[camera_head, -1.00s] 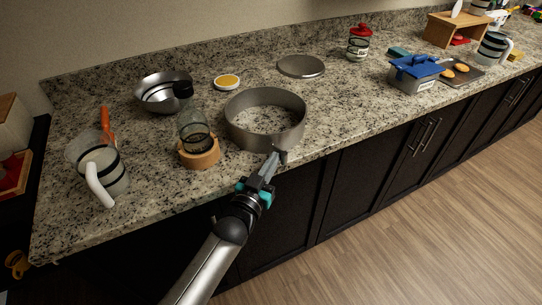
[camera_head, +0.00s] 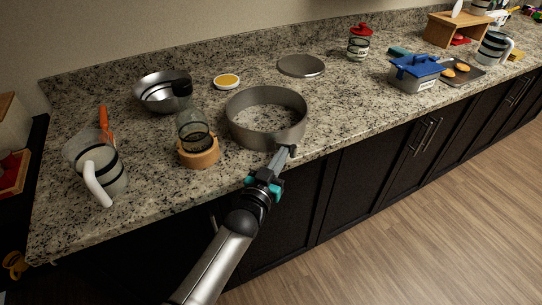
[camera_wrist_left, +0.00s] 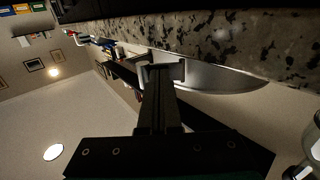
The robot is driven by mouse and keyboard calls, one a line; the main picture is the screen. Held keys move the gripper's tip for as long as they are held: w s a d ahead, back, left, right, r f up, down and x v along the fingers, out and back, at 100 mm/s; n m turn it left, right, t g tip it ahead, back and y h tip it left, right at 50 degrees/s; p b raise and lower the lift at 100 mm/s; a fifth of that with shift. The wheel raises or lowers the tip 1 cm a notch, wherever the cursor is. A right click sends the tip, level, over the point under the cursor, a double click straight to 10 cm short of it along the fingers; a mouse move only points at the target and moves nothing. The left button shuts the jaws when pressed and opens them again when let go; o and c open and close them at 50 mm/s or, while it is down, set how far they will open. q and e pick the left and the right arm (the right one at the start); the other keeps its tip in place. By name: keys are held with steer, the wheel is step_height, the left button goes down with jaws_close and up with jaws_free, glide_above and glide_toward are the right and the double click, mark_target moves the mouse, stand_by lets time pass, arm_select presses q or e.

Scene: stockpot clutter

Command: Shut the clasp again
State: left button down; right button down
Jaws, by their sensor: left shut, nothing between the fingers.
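The grey metal pan ring (camera_head: 234,127) stands on the counter, open at the top. Its clasp (camera_head: 292,151) is a small piece on the front right of the ring wall, partly hidden by my fingers. In the left wrist view the clasp (camera_wrist_left: 162,71) shows as a metal bracket beside the ring wall (camera_wrist_left: 218,79). My left gripper (camera_head: 283,157) is shut and empty, its fingertips right at the clasp; I cannot tell whether they touch. In the wrist view the fingers (camera_wrist_left: 158,98) point at the bracket. My right gripper is not in view.
A flat round metal disc (camera_head: 300,66) lies behind the ring. A glass jar on a wooden base (camera_head: 200,156) stands close left. A striped pitcher (camera_head: 106,176), a steel bowl (camera_head: 150,91) and a blue-lidded box (camera_head: 415,72) stand farther off. The counter right of the ring is clear.

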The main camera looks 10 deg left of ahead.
arm_select(q)
steer(key=shift+s, duration=0.15)
steer(key=p+v, duration=0.4)
steer(key=v, duration=0.3)
steer(key=shift+s+p, duration=0.3)
stand_by(0.4)
